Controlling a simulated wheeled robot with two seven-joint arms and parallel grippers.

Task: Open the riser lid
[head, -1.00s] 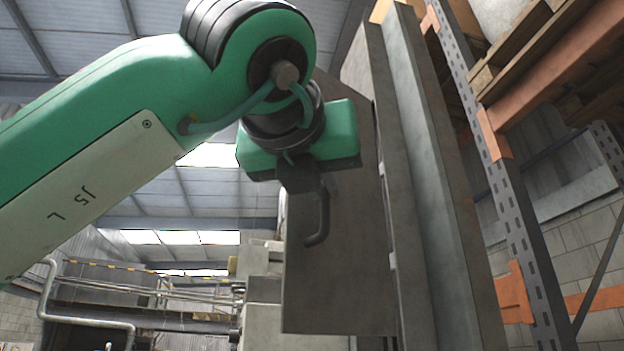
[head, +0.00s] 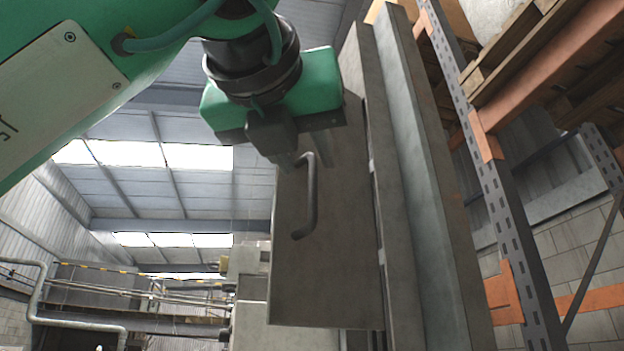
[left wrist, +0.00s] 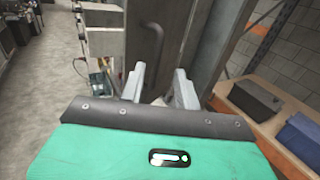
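The riser lid (head: 345,265) is a flat grey-brown panel in the middle of the head view, its right edge along a tall grey upright. A dark bent bar handle (head: 312,205) stands out from its face. I cannot tell how far the lid is swung. My left gripper (head: 310,158) is at the handle's upper end in the head view; its fingertips are partly hidden there. My right gripper is not in view.
A tall grey upright (head: 425,170) stands right of the lid. Right of it is a rack with a perforated post (head: 505,215) and orange beams. In the left wrist view, dark bins (left wrist: 255,97) sit on a shelf at right; open floor (left wrist: 50,75) lies at left.

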